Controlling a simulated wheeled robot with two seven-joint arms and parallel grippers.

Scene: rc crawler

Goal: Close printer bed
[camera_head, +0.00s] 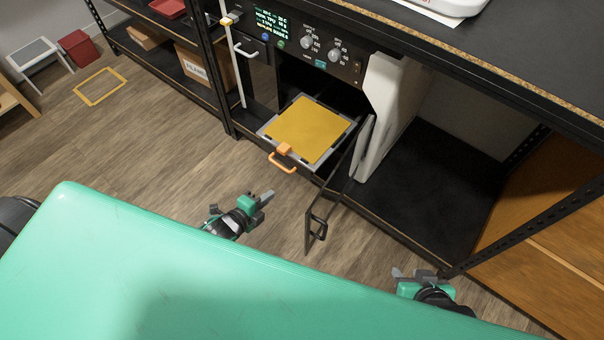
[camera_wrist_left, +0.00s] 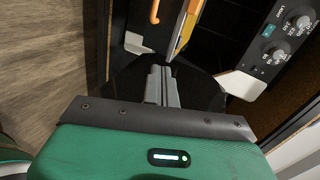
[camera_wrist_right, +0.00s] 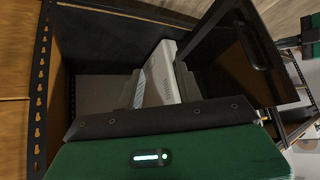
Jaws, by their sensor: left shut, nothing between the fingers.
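The printer bed (camera_head: 309,130), a yellow plate on a grey tray, sticks out of the printer's dark opening. Its orange handle (camera_head: 283,158) is at the front; the handle also shows at the top of the left wrist view (camera_wrist_left: 155,12). The dark printer door (camera_head: 345,170) with a black handle (camera_head: 318,229) stands swung open right of the bed. My left gripper (camera_head: 268,194) is shut and empty, in front of and below the handle, apart from it. My right gripper (camera_head: 410,273) appears open and empty, right of the door, near the rack's front edge.
The printer's control panel (camera_head: 300,40) is above the opening, and its white side (camera_head: 385,105) stands right of it. An empty dark shelf bay (camera_head: 435,180) lies further right, beside a wooden panel (camera_head: 540,230). Wooden floor (camera_head: 165,145) at the left is clear around a yellow frame (camera_head: 100,86).

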